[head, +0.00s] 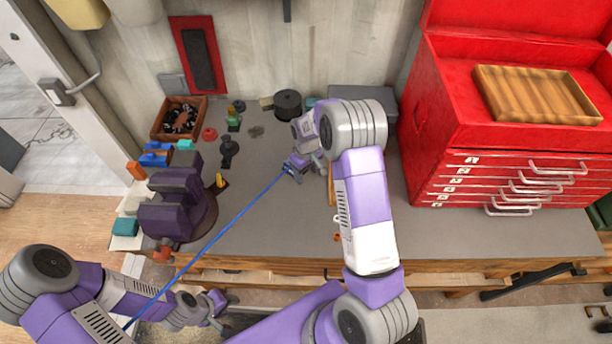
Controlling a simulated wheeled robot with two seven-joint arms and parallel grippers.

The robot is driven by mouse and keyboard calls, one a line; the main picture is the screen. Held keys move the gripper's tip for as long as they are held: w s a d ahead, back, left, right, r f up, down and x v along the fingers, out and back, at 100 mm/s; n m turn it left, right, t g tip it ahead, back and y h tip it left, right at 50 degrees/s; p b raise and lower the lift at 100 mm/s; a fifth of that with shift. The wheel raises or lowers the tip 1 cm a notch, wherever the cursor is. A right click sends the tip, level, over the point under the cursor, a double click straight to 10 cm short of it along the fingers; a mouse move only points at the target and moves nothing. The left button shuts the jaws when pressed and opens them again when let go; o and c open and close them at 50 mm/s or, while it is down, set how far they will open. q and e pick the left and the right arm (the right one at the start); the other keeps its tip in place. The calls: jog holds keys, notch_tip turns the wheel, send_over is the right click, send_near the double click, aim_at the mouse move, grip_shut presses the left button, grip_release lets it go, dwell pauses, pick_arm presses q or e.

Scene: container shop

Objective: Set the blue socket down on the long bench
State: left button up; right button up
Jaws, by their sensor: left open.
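The long bench (270,222) has a grey top and a wooden front edge. A thin blue cord or rod (235,218) runs straight from my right gripper down left across the bench to my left forearm. My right gripper (292,168) is over the middle of the bench, at the upper end of this blue line. A small bluish-purple piece shows there, but I cannot tell whether it is the blue socket or whether the jaws are shut on it. My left gripper (217,308) is open, low in front of the bench's front edge, apart from the bench top.
A purple-black vise (175,205) stands at the bench's left, with blue blocks (155,158) behind it. A wooden bin (160,128) and a black spool (288,102) are at the back. A red tool chest (450,120) fills the right.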

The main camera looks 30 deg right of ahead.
jog(key=shift+a, duration=0.15)
grip_shut()
jog(key=shift+w+r, duration=0.2)
jog(key=shift+r, duration=0.1)
notch_tip(320, 180, up, 9)
jog(key=shift+s+r, duration=0.15)
jog(key=shift+r, duration=0.05)
dwell(0.4)
jog(key=o, duration=0.5)
grip_release()
